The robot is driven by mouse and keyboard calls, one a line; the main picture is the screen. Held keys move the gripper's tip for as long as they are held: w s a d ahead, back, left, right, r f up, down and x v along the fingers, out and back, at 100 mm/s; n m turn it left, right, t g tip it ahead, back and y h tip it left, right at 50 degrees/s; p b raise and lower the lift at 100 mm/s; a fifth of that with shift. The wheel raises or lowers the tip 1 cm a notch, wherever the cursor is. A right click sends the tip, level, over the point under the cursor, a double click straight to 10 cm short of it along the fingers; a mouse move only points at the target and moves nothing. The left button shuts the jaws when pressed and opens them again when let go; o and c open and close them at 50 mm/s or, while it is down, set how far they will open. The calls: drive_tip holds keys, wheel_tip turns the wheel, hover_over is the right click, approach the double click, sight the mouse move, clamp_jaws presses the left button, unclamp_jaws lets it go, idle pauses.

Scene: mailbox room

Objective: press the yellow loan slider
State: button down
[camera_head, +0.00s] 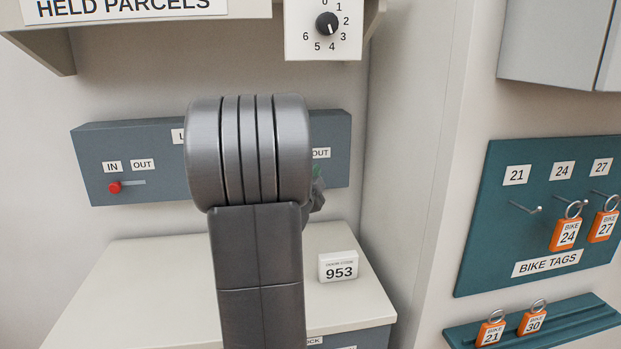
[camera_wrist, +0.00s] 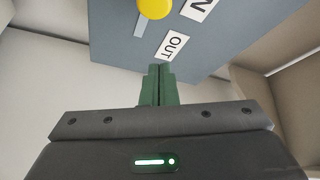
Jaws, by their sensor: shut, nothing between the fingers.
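The yellow slider knob (camera_wrist: 155,7) shows at the top edge of the wrist view, partly cut off. Its short slot (camera_wrist: 144,24) runs from it toward the OUT label side; the knob is at the IN end. My gripper (camera_wrist: 160,69) is shut and empty, its green fingertips just below the OUT label (camera_wrist: 175,46). They are apart from the knob; whether they touch the panel, I cannot tell. In the head view my arm hides the yellow knob and most of my gripper. The grey-blue slider panel (camera_head: 90,150) shows on both sides of the arm.
A red slider knob (camera_head: 115,187) is at the panel's left. A white 953 block (camera_head: 338,266) stands on the cabinet top (camera_head: 130,290). The held-parcels shelf (camera_head: 150,25) and a dial (camera_head: 327,24) are above. A teal bike-tag board (camera_head: 500,240) hangs at right.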

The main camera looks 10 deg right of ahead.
drive_tip(key=b+v, duration=0.1)
drive_tip(key=v, duration=0.7)
drive_tip(key=shift+a, duration=0.3)
drive_tip(key=shift+w, duration=0.1)
drive_tip(key=w+d+p, duration=0.5)
drive_tip(key=w+d, duration=0.3)
drive_tip(key=w, duration=0.1)
drive_tip(key=shift+w, duration=0.35)
drive_tip(key=shift+d+f, duration=0.1)
drive_tip(key=shift+f, duration=0.05)
